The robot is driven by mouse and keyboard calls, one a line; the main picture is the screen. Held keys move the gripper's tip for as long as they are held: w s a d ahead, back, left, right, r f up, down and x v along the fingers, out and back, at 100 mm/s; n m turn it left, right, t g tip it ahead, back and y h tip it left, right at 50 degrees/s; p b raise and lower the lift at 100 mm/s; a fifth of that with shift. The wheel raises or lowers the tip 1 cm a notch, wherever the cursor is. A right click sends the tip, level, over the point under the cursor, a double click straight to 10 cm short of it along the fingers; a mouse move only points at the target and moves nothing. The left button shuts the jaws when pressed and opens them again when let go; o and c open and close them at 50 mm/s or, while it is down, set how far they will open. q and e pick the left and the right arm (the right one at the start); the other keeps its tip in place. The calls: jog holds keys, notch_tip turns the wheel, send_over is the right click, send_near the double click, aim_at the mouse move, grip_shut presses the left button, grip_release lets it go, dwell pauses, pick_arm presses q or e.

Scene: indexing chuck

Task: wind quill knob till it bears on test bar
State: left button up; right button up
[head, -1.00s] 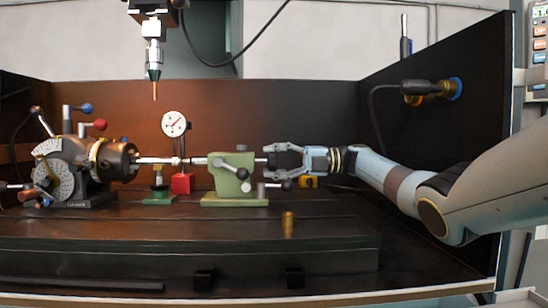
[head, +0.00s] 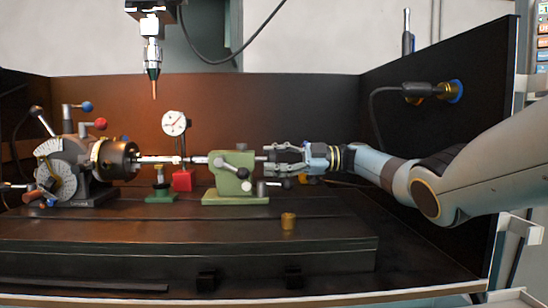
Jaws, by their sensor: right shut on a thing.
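The test bar (head: 160,159) is a thin bright rod running level from the dark chuck (head: 118,160) on the left toward the tailstock. Whether the quill tip touches the bar end is too small to tell. My left gripper is not in view.
A dial gauge (head: 174,123) stands on a red base (head: 182,181) behind the bar. A small green jack (head: 160,190) stands under the bar. A spindle tool (head: 153,70) hangs above.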

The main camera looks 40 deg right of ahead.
jog(key=shift+m, duration=0.5)
jog(key=o, duration=1.2)
notch_tip(320, 180, up, 10)
jog(key=shift+d, duration=0.1)
